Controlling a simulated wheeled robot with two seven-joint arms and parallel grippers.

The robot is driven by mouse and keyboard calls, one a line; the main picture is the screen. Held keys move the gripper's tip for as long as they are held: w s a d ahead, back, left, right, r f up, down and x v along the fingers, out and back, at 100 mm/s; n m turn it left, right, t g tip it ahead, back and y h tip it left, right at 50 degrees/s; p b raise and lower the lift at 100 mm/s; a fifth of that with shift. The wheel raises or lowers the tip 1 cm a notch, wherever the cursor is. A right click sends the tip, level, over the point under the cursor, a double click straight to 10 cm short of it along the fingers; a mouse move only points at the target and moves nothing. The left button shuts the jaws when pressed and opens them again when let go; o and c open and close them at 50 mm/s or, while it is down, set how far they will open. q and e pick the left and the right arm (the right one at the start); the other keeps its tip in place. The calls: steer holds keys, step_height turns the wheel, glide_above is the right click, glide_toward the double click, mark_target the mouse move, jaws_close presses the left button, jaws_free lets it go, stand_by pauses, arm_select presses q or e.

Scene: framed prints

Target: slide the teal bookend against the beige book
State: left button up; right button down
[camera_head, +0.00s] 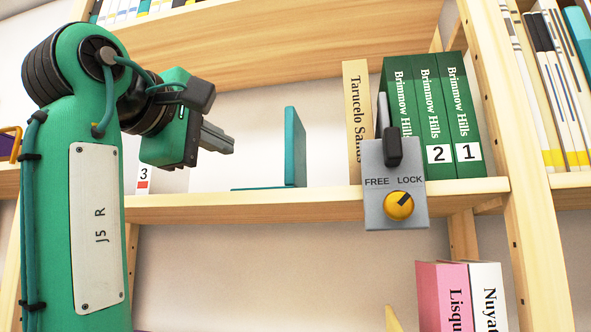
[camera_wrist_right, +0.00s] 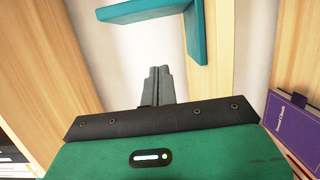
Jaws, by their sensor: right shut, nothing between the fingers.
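The teal bookend (camera_head: 295,148) stands upright on the middle shelf, its flat foot reaching left; it also shows at the top of the right wrist view (camera_wrist_right: 197,32). The beige book (camera_head: 356,100) stands upright to its right, with a clear gap between them. My right gripper (camera_head: 230,144) is left of the bookend in the head view, apart from it; its shut, empty fingers also show in the right wrist view (camera_wrist_right: 159,72). My left gripper is not in view.
Green books (camera_head: 425,95) stand right of the beige book. A grey FREE/LOCK plate (camera_head: 375,215) is on the shelf front, its yellow knob (camera_head: 398,206) pointing toward LOCK, with a dark lever (camera_head: 390,147) above. A wooden upright (camera_head: 515,160) is at right.

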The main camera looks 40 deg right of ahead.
steer(key=p+x, duration=0.1)
steer(key=x, duration=0.2)
steer(key=p+x, duration=0.2)
steer(key=r+p+x, duration=0.1)
steer(key=p+x, duration=0.1)
steer(key=x, duration=0.1)
steer(key=shift+w+d, duration=0.2)
steer(key=shift+d, duration=0.1)
steer(key=s, duration=0.1)
steer(key=s+d+p, duration=0.1)
steer(key=shift+s+d+f, duration=0.1)
steer(key=shift+s+d, duration=0.05)
steer(key=shift+s, duration=0.15)
steer(key=shift+s+d, duration=0.15)
steer(key=shift+s, duration=0.1)
steer(key=shift+s+d, duration=0.15)
steer(key=shift+d+f, duration=0.15)
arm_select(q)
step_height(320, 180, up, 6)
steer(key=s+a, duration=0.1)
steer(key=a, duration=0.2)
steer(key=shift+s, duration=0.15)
